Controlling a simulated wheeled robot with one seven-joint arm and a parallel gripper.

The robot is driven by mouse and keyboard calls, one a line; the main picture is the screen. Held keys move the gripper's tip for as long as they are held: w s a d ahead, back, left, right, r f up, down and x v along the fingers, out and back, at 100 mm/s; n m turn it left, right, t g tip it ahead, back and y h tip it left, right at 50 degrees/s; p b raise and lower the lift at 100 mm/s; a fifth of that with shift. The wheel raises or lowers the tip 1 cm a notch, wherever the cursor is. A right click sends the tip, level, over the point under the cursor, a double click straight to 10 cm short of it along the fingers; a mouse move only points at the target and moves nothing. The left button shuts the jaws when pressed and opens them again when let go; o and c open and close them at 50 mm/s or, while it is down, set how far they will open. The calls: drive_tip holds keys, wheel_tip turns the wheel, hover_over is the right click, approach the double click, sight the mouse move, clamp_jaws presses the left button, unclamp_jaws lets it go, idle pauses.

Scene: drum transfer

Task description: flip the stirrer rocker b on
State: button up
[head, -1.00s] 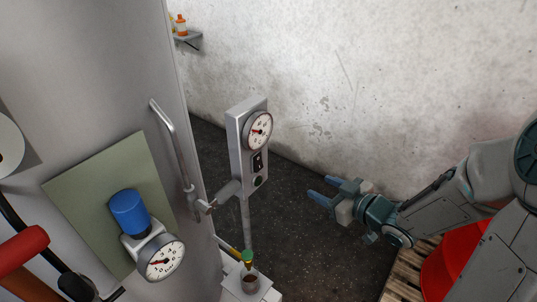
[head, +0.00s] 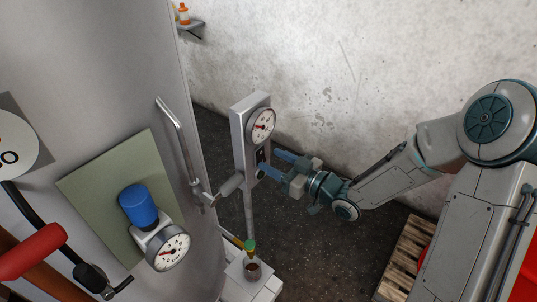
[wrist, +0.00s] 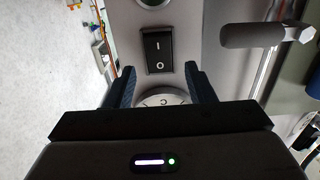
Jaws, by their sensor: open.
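The stirrer rocker (wrist: 158,52) is a black switch marked I above O, on the face of a grey control box (head: 240,125). It lies just beyond my fingertips in the wrist view; which half is pressed in I cannot tell. My gripper (head: 268,162) is open, with blue fingers pointing at the box. In the wrist view its fingers (wrist: 160,72) stand apart, left and right, just below the rocker. In the head view a finger partly covers the lower panel. I cannot tell whether the fingers touch the box.
A round gauge (head: 261,126) sits above the rocker. A grey lever handle (wrist: 252,36) juts out beside the box. A large metal tank (head: 90,70) with a vertical handle (head: 180,145) stands left. A wooden pallet (head: 408,258) lies at lower right. Open floor lies behind my gripper.

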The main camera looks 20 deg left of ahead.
sight(261, 156)
drive_tip(key=shift+x, duration=1.25)
drive_tip(key=c, duration=1)
drive_tip(key=f+b, duration=0.1)
drive_tip(key=b, duration=0.2)
drive_tip(key=shift+t+y, duration=0.3)
drive_tip(key=shift+y, duration=0.1)
drive_tip(key=y+b, duration=0.1)
drive_tip(key=b, duration=0.3)
drive_tip(key=shift+f+t+y+b, duration=0.15)
drive_tip(key=shift+t+y+b, duration=0.25)
drive_tip(key=shift+b, duration=0.55)
drive_tip(key=shift+y, duration=0.3)
drive_tip(key=shift+r, duration=0.2)
